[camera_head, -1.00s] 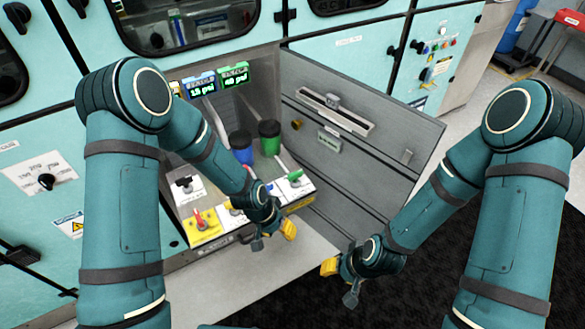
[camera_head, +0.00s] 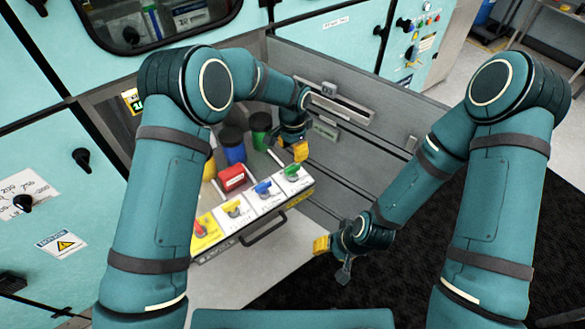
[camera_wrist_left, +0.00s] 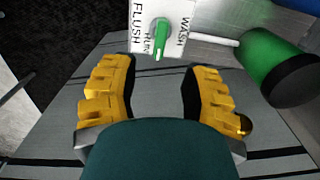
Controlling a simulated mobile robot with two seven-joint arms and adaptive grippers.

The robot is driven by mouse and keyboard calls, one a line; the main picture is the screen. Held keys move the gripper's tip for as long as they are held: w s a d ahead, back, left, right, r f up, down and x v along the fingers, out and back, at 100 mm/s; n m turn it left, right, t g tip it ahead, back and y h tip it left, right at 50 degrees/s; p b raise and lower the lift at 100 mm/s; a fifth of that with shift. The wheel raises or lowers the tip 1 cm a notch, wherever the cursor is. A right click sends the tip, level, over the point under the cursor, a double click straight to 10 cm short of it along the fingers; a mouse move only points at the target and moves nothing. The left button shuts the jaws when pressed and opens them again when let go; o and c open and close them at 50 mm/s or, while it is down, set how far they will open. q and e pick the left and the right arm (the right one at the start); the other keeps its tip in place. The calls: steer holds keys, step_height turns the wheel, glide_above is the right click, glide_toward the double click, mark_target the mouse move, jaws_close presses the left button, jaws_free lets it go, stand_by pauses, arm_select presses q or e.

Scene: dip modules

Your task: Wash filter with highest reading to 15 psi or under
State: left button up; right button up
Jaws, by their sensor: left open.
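The green filter (camera_head: 259,140) stands at the back right of the open bay, beside the blue filter (camera_head: 236,155). The green filter also shows in the left wrist view (camera_wrist_left: 262,58). The green handle (camera_head: 292,170) is at the right end of the valve panel (camera_head: 255,208). In the left wrist view the green handle (camera_wrist_left: 160,42) is upright over RUN, between FLUSH and WASH. My left gripper (camera_head: 299,152) is open and empty, short of the green handle. My right gripper (camera_head: 334,257) hangs by the bay's lower right; its jaws are unclear. My left arm hides most pressure displays.
Blue (camera_head: 262,187), yellow (camera_head: 236,208) and red (camera_head: 199,228) handles line the panel. A yellow-framed display (camera_head: 133,101) is partly visible. The open grey door (camera_head: 375,140) bounds the right side.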

mark_target(293, 167)
arm_select(q)
step_height(293, 167, down, 9)
steer(key=shift+b, duration=0.6)
jaws_close()
